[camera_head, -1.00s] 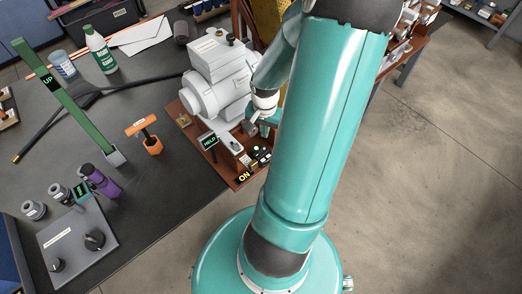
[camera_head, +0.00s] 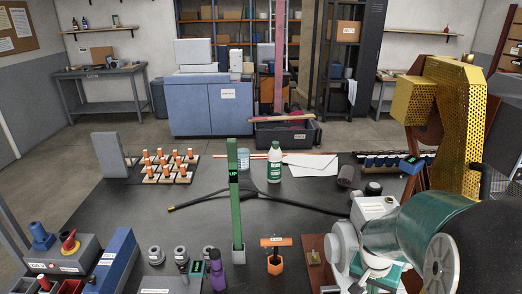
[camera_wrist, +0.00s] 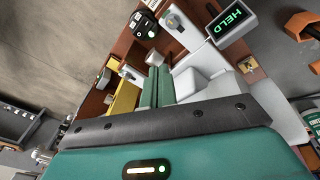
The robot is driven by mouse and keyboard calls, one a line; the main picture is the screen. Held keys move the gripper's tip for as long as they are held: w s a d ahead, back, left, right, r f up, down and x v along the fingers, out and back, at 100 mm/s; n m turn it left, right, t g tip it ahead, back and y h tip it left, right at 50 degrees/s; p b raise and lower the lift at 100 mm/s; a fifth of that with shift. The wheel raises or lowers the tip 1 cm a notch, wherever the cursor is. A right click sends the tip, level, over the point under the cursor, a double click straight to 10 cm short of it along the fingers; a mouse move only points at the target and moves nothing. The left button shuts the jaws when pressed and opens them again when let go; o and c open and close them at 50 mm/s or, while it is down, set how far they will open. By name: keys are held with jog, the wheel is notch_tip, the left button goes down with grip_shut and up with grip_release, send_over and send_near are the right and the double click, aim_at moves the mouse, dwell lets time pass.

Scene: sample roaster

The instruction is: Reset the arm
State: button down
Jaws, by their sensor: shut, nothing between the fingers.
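My gripper (camera_wrist: 157,75) shows in the wrist view as two teal fingers side by side, shut and empty. They are close over the white machine (camera_wrist: 208,82) and its brown base; I cannot tell whether they touch anything. In the head view my teal arm (camera_head: 425,225) fills the lower right corner and hides much of the white machine (camera_head: 345,240); the fingers cannot be made out clearly there. A lit sign reading HELD (camera_wrist: 231,21) stands beside the fingers in the wrist view.
The dark bench (camera_head: 200,220) carries a green post marked UP (camera_head: 236,200), a white bottle (camera_head: 273,165), an orange-handled tool (camera_head: 275,243) and a purple bottle (camera_head: 216,270). A yellow perforated guard (camera_head: 455,130) stands close by my arm.

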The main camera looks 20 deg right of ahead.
jog(key=s+a+r+n+t+y, duration=0.1)
jog(key=a+r+n+t, duration=0.1)
jog(key=a+r+n, duration=0.3)
jog(key=s+a+r+n+t+y, duration=0.1)
jog(key=a+r+n, duration=0.4)
jog(key=a+r, duration=0.8)
jog(key=s+a+t, duration=0.1)
jog(key=a+t, duration=0.1)
jog(key=a, duration=0.3)
jog(key=shift+a+r+t, duration=0.2)
jog(key=shift+t, duration=0.1)
jog(key=shift+w, duration=0.1)
jog(key=w+d+f+n+g+h, duration=0.15)
jog(key=d+f+n, duration=0.25)
jog(key=d, duration=0.4)
jog(key=w+d+f+n+g+y, duration=0.1)
jog(key=w+d+f+n+g, duration=0.2)
jog(key=d+f, duration=0.35)
jog(key=s+d+f+n+y, duration=0.1)
jog(key=s+d+f+n, duration=0.2)
jog(key=d+f, duration=0.3)
jog(key=s+d+f+n+y, duration=0.2)
jog(key=s+d+f+n, duration=0.2)
jog(key=d, duration=0.7)
jog(key=shift+f+n+g, duration=0.35)
jog(key=shift+f+n, duration=0.35)
jog(key=shift+f, duration=0.25)
